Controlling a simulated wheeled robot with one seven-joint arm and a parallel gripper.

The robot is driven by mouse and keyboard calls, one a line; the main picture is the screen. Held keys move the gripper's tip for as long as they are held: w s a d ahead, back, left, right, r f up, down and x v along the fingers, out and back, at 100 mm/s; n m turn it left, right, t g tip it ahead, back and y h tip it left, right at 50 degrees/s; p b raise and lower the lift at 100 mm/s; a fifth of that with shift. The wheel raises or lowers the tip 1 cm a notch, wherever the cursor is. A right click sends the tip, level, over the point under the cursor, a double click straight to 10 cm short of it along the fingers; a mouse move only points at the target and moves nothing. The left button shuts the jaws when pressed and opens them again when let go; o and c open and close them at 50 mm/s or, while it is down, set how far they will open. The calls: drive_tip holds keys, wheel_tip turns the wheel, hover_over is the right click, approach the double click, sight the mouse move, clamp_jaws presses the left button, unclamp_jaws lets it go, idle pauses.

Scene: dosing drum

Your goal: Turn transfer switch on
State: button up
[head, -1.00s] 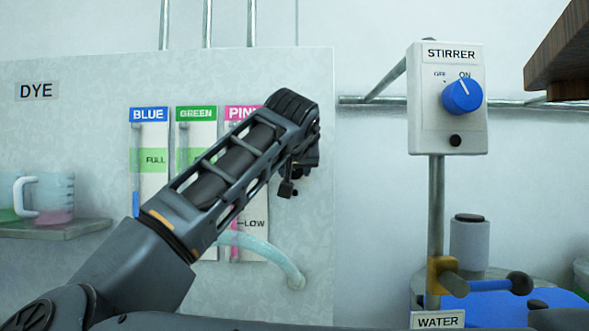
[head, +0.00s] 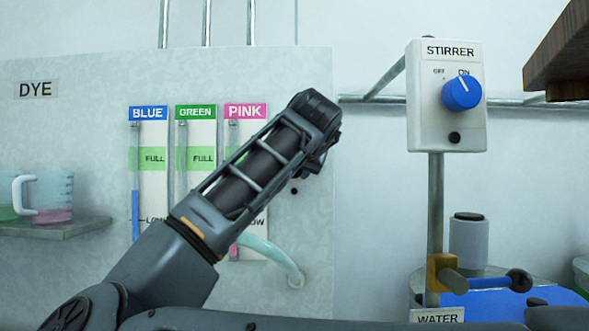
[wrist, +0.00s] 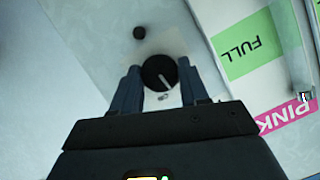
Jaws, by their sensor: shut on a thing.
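The transfer switch appears to be a black round knob (wrist: 160,73) with a pale pointer line, on a light plate in the wrist view. My gripper (wrist: 159,67) has one finger on each side of it and is shut on it. The pointer runs slantwise; I cannot read any marking at the knob. A small dark round spot (wrist: 139,32) sits on the plate beyond the knob. In the head view my gripper is at the dye panel (head: 315,240), right of the pink gauge (head: 245,111), and my wrist hides the knob.
Blue (head: 148,113) and green (head: 196,113) gauges stand left of my arm. A hose (head: 275,255) curves below. The stirrer box (head: 446,130) with a blue knob (head: 461,93) stands right. Cups (head: 50,195) sit on a left shelf. A wooden edge (head: 560,55) juts in upper right.

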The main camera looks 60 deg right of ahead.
drive_tip(key=shift+s+d+f+m+t+y+b, duration=0.1)
drive_tip(key=shift+m+t+y+b, duration=0.1)
drive_tip(key=shift+m+t+b, duration=0.8)
drive_tip(key=shift+s+f+m+t+y+b, duration=0.1)
drive_tip(key=shift+m+t+y+b, duration=0.15)
drive_tip(key=shift+m+t, duration=0.85)
drive_tip(key=shift+m+g, duration=0.4)
drive_tip(key=shift+m, duration=0.1)
drive_tip(key=o, duration=1.1)
drive_tip(key=shift+c, duration=0.2)
drive_tip(key=shift+r, duration=0.1)
drive_tip(key=v, duration=0.7)
drive_tip(key=shift+s+a+b, duration=0.2)
drive_tip(key=shift+a+b, duration=0.05)
drive_tip(key=shift+b, duration=0.05)
